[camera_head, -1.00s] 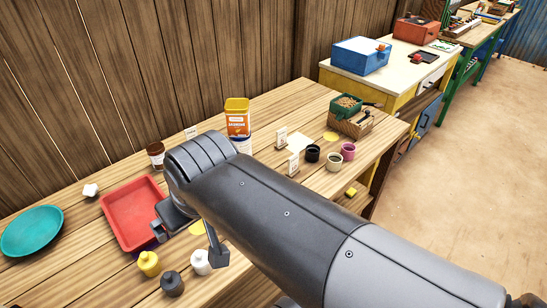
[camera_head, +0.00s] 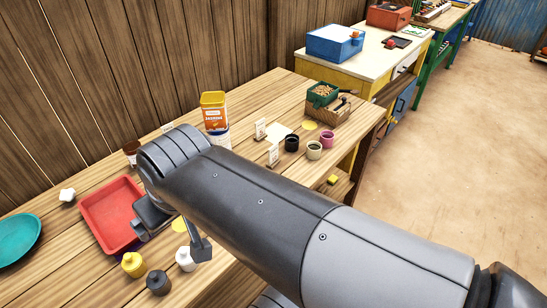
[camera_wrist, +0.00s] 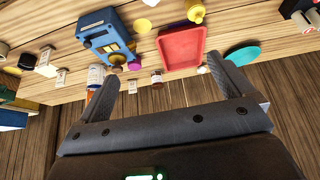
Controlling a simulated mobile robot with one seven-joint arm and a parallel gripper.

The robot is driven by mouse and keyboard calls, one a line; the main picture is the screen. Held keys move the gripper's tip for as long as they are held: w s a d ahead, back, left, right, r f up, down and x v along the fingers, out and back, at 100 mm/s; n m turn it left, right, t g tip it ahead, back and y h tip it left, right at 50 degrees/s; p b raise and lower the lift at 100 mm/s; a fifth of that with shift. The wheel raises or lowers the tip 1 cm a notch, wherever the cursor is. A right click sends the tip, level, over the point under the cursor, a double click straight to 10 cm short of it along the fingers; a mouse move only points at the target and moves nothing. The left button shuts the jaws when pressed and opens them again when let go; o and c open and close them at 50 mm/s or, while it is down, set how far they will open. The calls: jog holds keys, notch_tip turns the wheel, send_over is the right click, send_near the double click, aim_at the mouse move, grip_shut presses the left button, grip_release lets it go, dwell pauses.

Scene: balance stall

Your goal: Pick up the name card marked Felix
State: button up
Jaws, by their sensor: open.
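Several small white name cards stand on the wooden table. One card (camera_head: 260,128) and another card (camera_head: 272,153) stand right of my arm; a third (camera_head: 167,127) peeks out behind my wrist. Their writing is too small to read, so I cannot tell which is Felix.
A red tray (camera_head: 108,207), teal plate (camera_head: 18,238) and several bottles (camera_head: 133,264) lie near my gripper. An orange-labelled tub (camera_head: 214,112) and small cups (camera_head: 314,150) stand among the cards. The wrist view shows a blue device (camera_wrist: 103,35). Open floor (camera_head: 440,150) lies right.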

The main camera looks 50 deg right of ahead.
jog(key=c, duration=0.5)
